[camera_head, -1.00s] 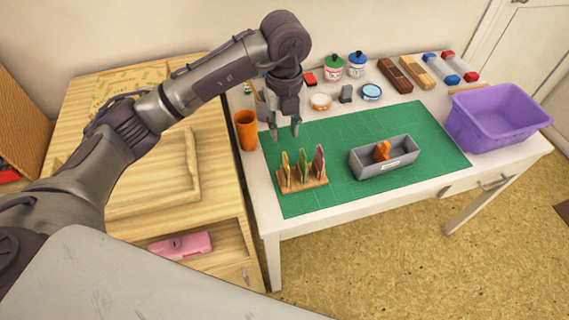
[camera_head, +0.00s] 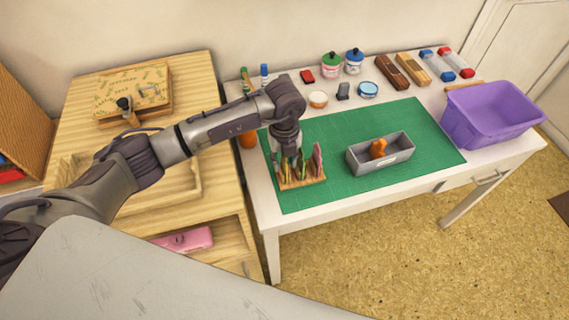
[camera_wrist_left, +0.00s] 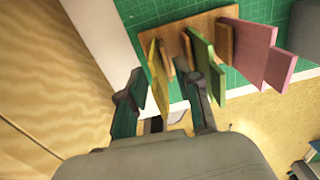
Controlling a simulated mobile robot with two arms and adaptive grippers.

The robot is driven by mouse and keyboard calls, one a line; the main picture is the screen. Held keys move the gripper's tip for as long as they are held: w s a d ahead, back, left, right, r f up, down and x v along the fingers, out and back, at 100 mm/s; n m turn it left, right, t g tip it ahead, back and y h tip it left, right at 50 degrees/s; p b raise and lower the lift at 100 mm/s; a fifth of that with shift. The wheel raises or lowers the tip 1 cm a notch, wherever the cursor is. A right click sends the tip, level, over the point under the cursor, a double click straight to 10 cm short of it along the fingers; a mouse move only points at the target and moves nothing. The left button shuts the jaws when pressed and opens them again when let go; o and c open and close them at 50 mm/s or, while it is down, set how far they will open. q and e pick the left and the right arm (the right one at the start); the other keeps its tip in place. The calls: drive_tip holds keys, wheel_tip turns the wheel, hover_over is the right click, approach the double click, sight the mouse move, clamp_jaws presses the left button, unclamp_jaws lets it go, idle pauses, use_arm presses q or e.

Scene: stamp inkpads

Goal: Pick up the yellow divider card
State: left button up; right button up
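The yellow divider card (camera_wrist_left: 158,80) stands upright in a wooden rack (camera_head: 303,184) on the green mat, at the left end in the head view. A green card (camera_wrist_left: 207,62) and a pink card (camera_wrist_left: 262,52) stand beside it. My left gripper (camera_head: 289,164) points down at the left part of the rack. In the left wrist view the gripper (camera_wrist_left: 163,108) is open, with the yellow card between its two fingers and the green card just outside the right one. Contact with the card cannot be told. My right gripper is in neither view.
A grey box (camera_head: 360,164) with an orange item stands right of the rack. A purple bin (camera_head: 490,125) is at the table's right end. Jars and stamps line the back. An orange cup (camera_head: 247,138) is partly hidden behind my arm. The mat's front right is clear.

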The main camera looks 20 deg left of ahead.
use_arm(q)
clamp_jaws()
drive_tip(key=shift+r, duration=0.15)
drive_tip(key=shift+r, duration=0.2)
wheel_tip(320, 180, up, 3)
drive_tip(key=shift+w+r+b, duration=0.1)
drive_tip(key=shift+r+b, duration=0.1)
drive_tip(key=shift+b, duration=0.4)
drive_tip(key=s+d+r+b, duration=0.1)
drive_tip(key=s+d+r, duration=0.6)
drive_tip(key=d, duration=0.2)
drive_tip(key=shift+d+b, duration=0.25)
drive_tip(key=shift+b, duration=0.15)
